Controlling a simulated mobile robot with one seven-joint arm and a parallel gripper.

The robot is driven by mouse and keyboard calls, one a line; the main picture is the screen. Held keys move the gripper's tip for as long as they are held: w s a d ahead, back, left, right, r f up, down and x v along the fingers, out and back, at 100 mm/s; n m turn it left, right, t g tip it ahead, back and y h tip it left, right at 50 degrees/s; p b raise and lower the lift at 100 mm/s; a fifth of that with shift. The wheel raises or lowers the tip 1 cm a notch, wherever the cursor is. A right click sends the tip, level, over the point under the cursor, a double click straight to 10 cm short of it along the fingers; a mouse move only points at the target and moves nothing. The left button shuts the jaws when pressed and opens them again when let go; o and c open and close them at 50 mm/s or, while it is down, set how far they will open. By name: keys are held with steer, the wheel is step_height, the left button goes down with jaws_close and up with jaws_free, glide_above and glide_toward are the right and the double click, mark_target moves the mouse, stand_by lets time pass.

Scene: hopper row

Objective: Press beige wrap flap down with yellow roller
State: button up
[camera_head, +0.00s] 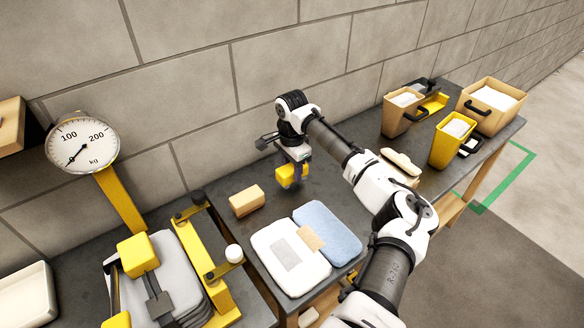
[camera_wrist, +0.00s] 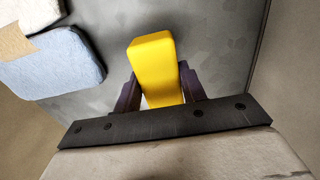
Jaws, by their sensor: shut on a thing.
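The yellow roller (camera_head: 285,175) looks like a yellow block with rounded edges. My gripper (camera_head: 296,178) is shut on it and holds it over the table, behind the two pads. In the wrist view the roller (camera_wrist: 152,58) sits between the dark fingers of my gripper (camera_wrist: 160,92). The beige wrap flap (camera_head: 310,238) lies across the seam between a white pad (camera_head: 275,275) and a blue pad (camera_head: 335,230). It also shows at the upper left of the wrist view (camera_wrist: 14,42). The roller is apart from the flap.
A tan block (camera_head: 246,201) lies on the table (camera_head: 222,205) left of the roller. A yellow-framed press (camera_head: 187,250) and a dial scale (camera_head: 82,140) stand at the left. Tan and yellow hoppers (camera_head: 452,140) stand at the far right. The wall runs close behind.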

mark_target(292, 167)
steer(key=shift+r+p, duration=1.4)
steer(key=shift+r, duration=0.7)
